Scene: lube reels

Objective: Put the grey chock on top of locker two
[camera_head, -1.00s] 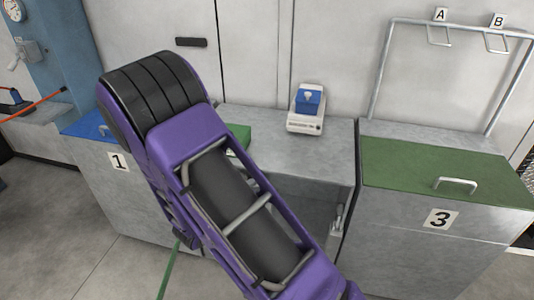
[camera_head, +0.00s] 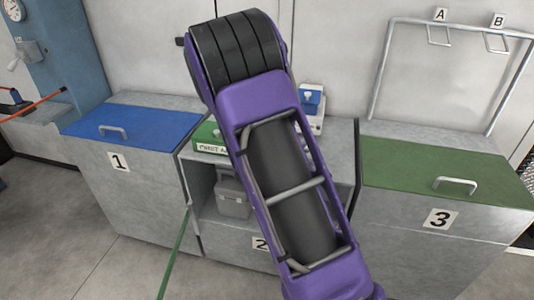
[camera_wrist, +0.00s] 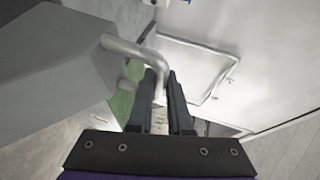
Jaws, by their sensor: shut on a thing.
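In the wrist view a grey block with slanted faces (camera_wrist: 50,65), which looks like the grey chock, fills the left side. Its bent grey bar handle (camera_wrist: 122,47) runs to my gripper (camera_wrist: 162,85), whose jaws are shut on it. Locker two (camera_head: 222,228) is the middle unit in the head view, marked 2 and partly hidden by my arm. Its grey top (camera_head: 342,140) shows to the right of my arm. My gripper and the chock are hidden in the head view.
A green box (camera_head: 209,137) and a scale (camera_head: 317,122) with a blue box (camera_head: 310,96) stand on locker two. A grey case (camera_head: 232,195) sits in its open bay. Blue-lidded locker one (camera_head: 135,123) is left; green-lidded locker three (camera_head: 440,172), with a rail frame (camera_head: 378,72), is right.

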